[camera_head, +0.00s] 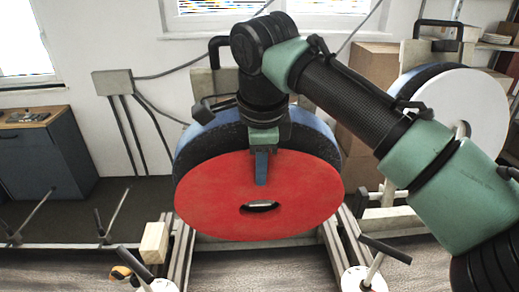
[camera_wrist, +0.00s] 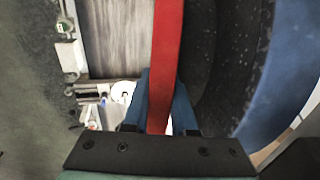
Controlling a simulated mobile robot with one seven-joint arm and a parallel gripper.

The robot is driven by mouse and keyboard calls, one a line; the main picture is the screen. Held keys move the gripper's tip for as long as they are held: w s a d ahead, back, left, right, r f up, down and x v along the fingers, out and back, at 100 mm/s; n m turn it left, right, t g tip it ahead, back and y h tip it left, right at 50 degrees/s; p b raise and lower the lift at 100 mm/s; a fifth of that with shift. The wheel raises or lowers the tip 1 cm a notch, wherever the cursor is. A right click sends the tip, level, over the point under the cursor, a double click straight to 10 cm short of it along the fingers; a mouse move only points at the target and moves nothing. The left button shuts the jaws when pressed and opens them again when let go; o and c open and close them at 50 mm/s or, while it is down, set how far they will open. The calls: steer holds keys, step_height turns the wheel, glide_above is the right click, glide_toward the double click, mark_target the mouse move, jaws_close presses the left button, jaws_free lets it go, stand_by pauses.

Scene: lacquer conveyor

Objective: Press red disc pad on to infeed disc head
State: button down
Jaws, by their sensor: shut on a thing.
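The red disc pad (camera_head: 257,205) is a large flat round with a short slot low in its face, seen in the head view. My gripper (camera_head: 262,180) is shut on its upper part. In the wrist view the pad (camera_wrist: 167,40) shows edge-on as a red strip between my blue fingers (camera_wrist: 162,100). Just behind it stands a disc head (camera_head: 205,140) with a blue rim and dark speckled face. The pad hangs lower than this head and covers much of its face. The face also shows right of the pad in the wrist view (camera_wrist: 230,70); contact cannot be told.
Another blue-rimmed head at the right carries a white disc (camera_head: 455,105). Rails (camera_head: 182,250) run below the pad. Levers on white round bases (camera_head: 365,278) stand in front. A blue cabinet (camera_head: 50,155) is at the left and cardboard boxes (camera_head: 372,65) are behind my arm.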

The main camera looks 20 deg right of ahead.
steer(key=shift+w+d+r+p, duration=0.1)
steer(key=shift+w+r+p, duration=0.2)
steer(key=shift+w+p, duration=0.7)
stand_by(1.7)
steer(key=shift+d+r+p, duration=0.1)
steer(key=shift+r+p, duration=0.3)
steer(key=shift+p, duration=0.45)
stand_by(0.4)
steer(key=shift+s+f+b, duration=0.5)
steer(key=shift+s+b, duration=0.2)
steer(key=shift+s+a+f+b, duration=0.2)
steer(key=shift+s+b, duration=0.15)
steer(key=shift+s, duration=0.35)
steer(key=shift+s+a+f+b, duration=0.1)
steer(key=shift+s+a+b, duration=0.15)
steer(key=shift+s, duration=0.5)
steer(key=shift+s+a+f+b, duration=0.15)
steer(key=shift+s+b, duration=0.25)
steer(key=shift+s, duration=0.3)
